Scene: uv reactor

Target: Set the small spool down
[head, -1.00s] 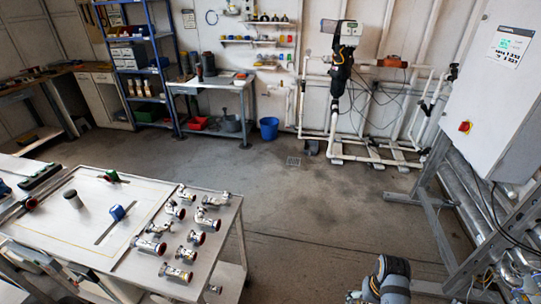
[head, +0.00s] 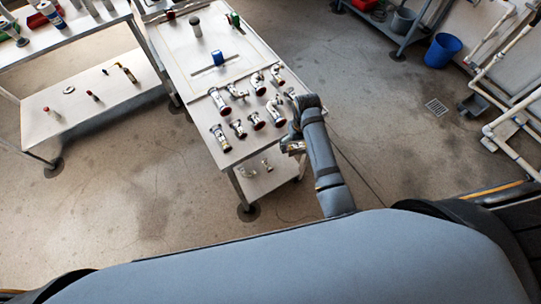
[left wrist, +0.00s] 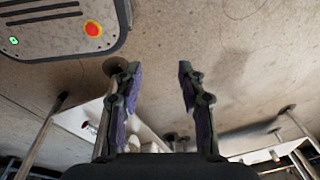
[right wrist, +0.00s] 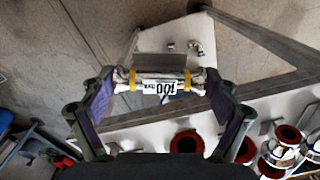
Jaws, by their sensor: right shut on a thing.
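The small spool (right wrist: 160,84) is a short metal pipe piece with yellow bands and a white label reading 100. My right gripper (right wrist: 160,80) is shut on it, with a finger at each end, in the right wrist view. In the head view the right gripper (head: 294,146) and spool are at the right front edge of the white table (head: 205,95), partly hidden by my arm. Whether the spool touches anything cannot be told. My left gripper (left wrist: 158,75) is open and empty in the left wrist view, over the floor; it is not in the head view.
Several metal fittings with dark red ends (head: 221,137) crowd the table's near end. A blue-handled piece (head: 218,59) and a grey cylinder (head: 196,27) stand farther back. Small fittings (head: 266,164) lie on the lower shelf. Another table (head: 60,35) is at left; the floor between is clear.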

